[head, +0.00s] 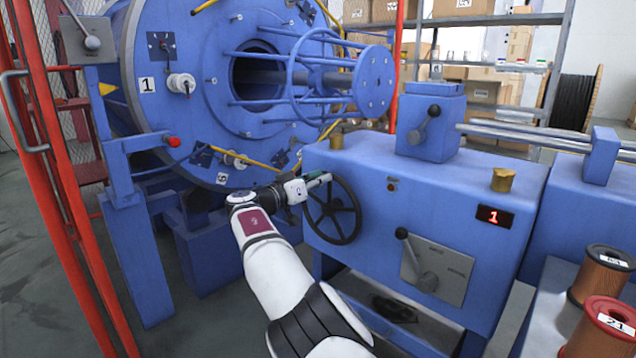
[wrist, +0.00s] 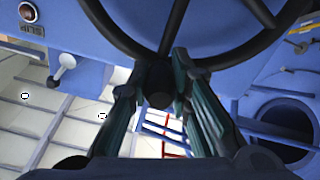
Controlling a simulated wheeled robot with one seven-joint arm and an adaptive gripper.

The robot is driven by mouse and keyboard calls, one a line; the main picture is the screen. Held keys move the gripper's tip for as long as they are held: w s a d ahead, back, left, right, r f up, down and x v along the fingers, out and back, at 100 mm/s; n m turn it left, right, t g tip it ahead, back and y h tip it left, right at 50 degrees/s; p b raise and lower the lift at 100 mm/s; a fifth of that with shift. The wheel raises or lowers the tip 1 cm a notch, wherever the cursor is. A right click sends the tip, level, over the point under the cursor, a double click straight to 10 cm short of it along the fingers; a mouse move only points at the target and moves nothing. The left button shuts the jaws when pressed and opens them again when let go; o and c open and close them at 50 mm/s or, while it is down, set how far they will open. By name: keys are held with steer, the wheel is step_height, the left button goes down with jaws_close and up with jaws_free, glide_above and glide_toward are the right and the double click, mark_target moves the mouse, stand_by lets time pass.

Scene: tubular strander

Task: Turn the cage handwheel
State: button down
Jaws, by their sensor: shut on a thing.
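The cage handwheel (head: 336,211) is a black spoked wheel on the left end of the blue machine cabinet. In the wrist view its dark rim (wrist: 112,35) curves across the top. My gripper (head: 324,181) is at the upper left part of the rim. In the wrist view my gripper (wrist: 160,78) has its two fingers on either side of a short black knob (wrist: 158,98) at the rim, shut on it. The fingers hide the sides of the knob.
The large blue strander drum (head: 215,90) with its cage stands behind. Levers show on the cabinet: one on the front plate (head: 403,234), one on the top box (head: 432,112). Copper spools (head: 602,270) sit at lower right.

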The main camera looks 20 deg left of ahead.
steer(key=shift+f, duration=0.1)
steer(key=c, duration=1.5)
jaws_free()
steer(key=shift+o, duration=0.2)
steer(key=shift+s, duration=0.1)
steer(key=shift+s+a, duration=0.35)
steer(key=shift+s, duration=0.2)
steer(key=v, duration=1)
steer(key=shift+s, duration=0.3)
